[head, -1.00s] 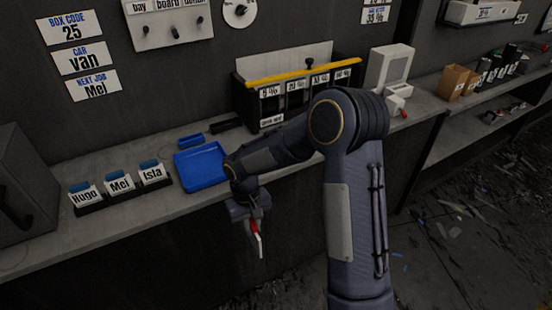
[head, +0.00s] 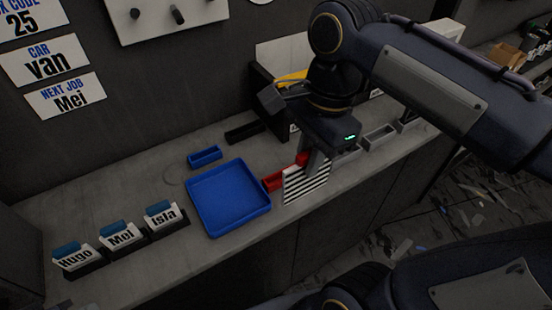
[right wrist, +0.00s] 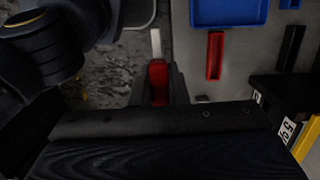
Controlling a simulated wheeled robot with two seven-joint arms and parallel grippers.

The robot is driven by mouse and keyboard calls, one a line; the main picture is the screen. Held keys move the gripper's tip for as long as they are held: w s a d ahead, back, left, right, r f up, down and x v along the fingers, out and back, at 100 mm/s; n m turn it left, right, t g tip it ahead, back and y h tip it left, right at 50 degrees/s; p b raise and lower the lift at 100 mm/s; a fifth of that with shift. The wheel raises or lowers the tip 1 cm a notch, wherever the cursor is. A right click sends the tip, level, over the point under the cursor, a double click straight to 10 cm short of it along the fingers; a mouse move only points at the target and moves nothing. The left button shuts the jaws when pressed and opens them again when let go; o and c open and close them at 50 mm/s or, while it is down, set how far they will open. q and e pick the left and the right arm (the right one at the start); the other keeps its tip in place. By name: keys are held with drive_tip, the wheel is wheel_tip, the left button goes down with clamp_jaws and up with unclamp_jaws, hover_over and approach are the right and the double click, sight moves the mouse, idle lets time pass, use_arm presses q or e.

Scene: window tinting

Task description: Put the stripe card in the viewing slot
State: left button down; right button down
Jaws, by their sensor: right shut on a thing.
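The stripe card (head: 306,186), white with black stripes and a red grip, hangs upright at the counter's front edge. My right gripper (head: 309,161) is shut on its red grip. In the right wrist view the card (right wrist: 155,44) shows edge-on as a thin white strip beyond the red grip (right wrist: 158,80) between my fingers. A narrow red slot holder (head: 272,182) lies on the counter just left of the card, partly hidden by it; it also shows in the right wrist view (right wrist: 215,56), apart from the card. No label shows which holder is the viewing slot. My left gripper is out of view.
A blue tray (head: 228,229) lies left of the red holder. A small blue holder (head: 205,156) and a black holder (head: 244,132) lie behind. Name cards (head: 120,236) stand in a rack at left. Grey holders (head: 379,136) lie at right, partly behind my arm.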

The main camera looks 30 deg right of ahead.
drive_tip(key=w+d+f, duration=0.3)
drive_tip(key=w+f, duration=0.9)
drive_tip(key=w, duration=0.1)
drive_tip(key=shift+d+f+p, duration=0.2)
drive_tip(key=shift+f+p, duration=0.15)
drive_tip(key=shift+f, duration=0.05)
drive_tip(key=shift+f, duration=0.2)
drive_tip(key=c, duration=1.4)
unclamp_jaws()
drive_tip(key=shift+r, duration=0.1)
